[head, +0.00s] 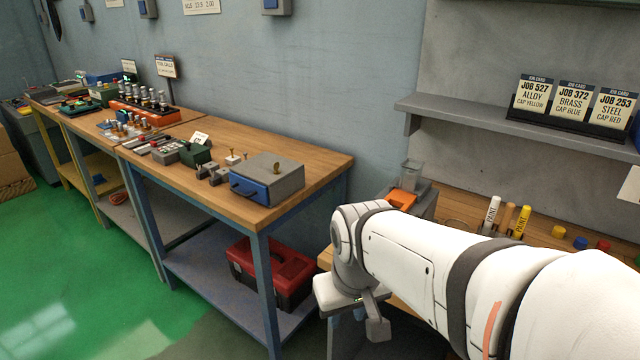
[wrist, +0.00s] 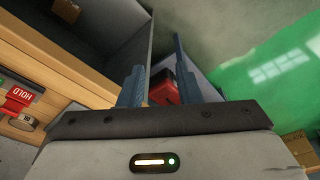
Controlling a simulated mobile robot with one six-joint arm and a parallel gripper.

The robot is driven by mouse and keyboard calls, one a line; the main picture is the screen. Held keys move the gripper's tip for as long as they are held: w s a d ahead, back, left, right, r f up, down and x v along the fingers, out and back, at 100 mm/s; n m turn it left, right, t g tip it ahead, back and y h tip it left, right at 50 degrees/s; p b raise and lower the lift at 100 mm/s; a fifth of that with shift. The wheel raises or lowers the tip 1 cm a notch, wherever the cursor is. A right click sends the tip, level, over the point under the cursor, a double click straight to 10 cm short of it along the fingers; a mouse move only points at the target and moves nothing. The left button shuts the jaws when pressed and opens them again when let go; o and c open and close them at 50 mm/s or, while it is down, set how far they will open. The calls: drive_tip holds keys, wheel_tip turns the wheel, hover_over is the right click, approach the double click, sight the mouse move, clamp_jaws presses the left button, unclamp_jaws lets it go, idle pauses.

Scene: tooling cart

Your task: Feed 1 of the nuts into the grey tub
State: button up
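My gripper (wrist: 158,75) shows in the wrist view with its two blue-grey fingers apart and nothing between them. In the head view my arm reaches in from the lower right, and its end hangs beside the left end of the right-hand bench; the fingers are not clear there. I cannot make out any nuts in either view. I cannot pick out a grey tub for certain. A grey unit with an orange part (head: 401,198) and a clear cup (head: 411,174) stands behind my arm, partly hidden by it.
A wooden bench (head: 325,165) with a blue-fronted grey box (head: 268,179) stands left; a red toolbox (head: 272,270) sits on its lower shelf. A red HOLD tag (wrist: 20,95) shows near my gripper. Green floor is clear.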

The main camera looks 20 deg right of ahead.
drive_tip(key=w+d+r+n+g+h+p, duration=0.1)
drive_tip(key=w+d+r+n+p, duration=0.2)
drive_tip(key=w+d+r+p, duration=0.4)
drive_tip(key=w+d+r+n+p, duration=0.2)
drive_tip(key=w+d+r+n, duration=0.25)
drive_tip(key=w, duration=0.55)
drive_tip(key=shift+m, duration=0.45)
drive_tip(key=f, duration=0.2)
drive_tip(key=d+f, duration=0.1)
drive_tip(key=f, duration=0.3)
drive_tip(key=shift+w+d+f, duration=0.25)
drive_tip(key=shift+d, duration=0.05)
drive_tip(key=shift+c, duration=0.5)
clamp_jaws()
